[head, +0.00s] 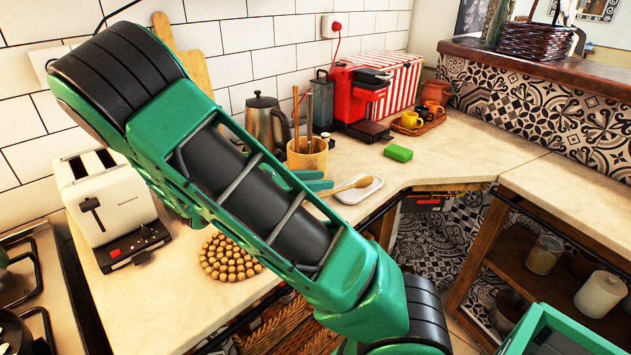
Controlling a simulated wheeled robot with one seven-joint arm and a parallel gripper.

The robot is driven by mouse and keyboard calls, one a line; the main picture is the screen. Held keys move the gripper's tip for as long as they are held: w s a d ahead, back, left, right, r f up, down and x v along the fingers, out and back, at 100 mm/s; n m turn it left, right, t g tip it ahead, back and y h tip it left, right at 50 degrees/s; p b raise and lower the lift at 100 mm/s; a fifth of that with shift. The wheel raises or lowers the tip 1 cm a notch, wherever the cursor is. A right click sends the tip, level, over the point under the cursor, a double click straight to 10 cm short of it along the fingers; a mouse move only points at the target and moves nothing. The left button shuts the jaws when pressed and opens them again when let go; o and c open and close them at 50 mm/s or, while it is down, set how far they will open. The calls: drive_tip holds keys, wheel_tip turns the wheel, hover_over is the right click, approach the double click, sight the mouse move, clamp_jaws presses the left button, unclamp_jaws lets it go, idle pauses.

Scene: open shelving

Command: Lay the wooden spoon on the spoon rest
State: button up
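The wooden spoon (347,187) shows in the head view on the counter, right of my arm. Its bowl end lies over the white spoon rest (372,191), and its handle points left toward my arm. Whether the spoon touches the rest all along is too small to tell. My gripper (320,180) shows only as two teal fingertips coming out from behind my arm, just left of and above the spoon handle. The fingertips look apart, with nothing seen between them. The rest of my gripper is hidden behind my green arm link.
A wooden utensil pot (307,158) and a kettle (266,124) stand behind the fingertips. A green sponge (398,153), a red coffee machine (357,95) and a tray with cups (419,122) are farther back. A toaster (107,198) and a beaded trivet (229,258) are left. Counter around the rest is clear.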

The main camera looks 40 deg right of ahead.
drive_tip(key=v, duration=1)
drive_tip(key=shift+a, duration=0.35)
drive_tip(key=s+d+m+y, duration=0.1)
drive_tip(key=d, duration=0.1)
drive_tip(key=s+d+f+m+g+y, duration=0.1)
drive_tip(key=s+d+m, duration=0.1)
drive_tip(key=s+d+m+y, duration=0.1)
drive_tip(key=s+d+y, duration=0.1)
drive_tip(key=shift+f, duration=0.4)
drive_tip(key=s+d+m+y, duration=0.1)
drive_tip(key=s+m, duration=0.1)
drive_tip(key=s+m+y, duration=0.2)
drive_tip(key=s+d+f+m+y, duration=0.1)
drive_tip(key=s, duration=0.1)
drive_tip(key=shift+s+d+m, duration=0.25)
drive_tip(key=shift+d+m, duration=0.1)
drive_tip(key=shift+m, duration=0.05)
drive_tip(key=s+a+r+m+t+y, duration=0.1)
drive_tip(key=s+a+m+t+y, duration=0.1)
drive_tip(key=s+m, duration=0.4)
drive_tip(key=s+a+r+m+t+y, duration=0.2)
drive_tip(key=s+a+m+y, duration=0.1)
drive_tip(key=s+m, duration=0.3)
drive_tip(key=shift+s+a+r+y, duration=0.25)
drive_tip(key=shift+s+r+y, duration=0.05)
drive_tip(key=shift+s+y, duration=0.7)
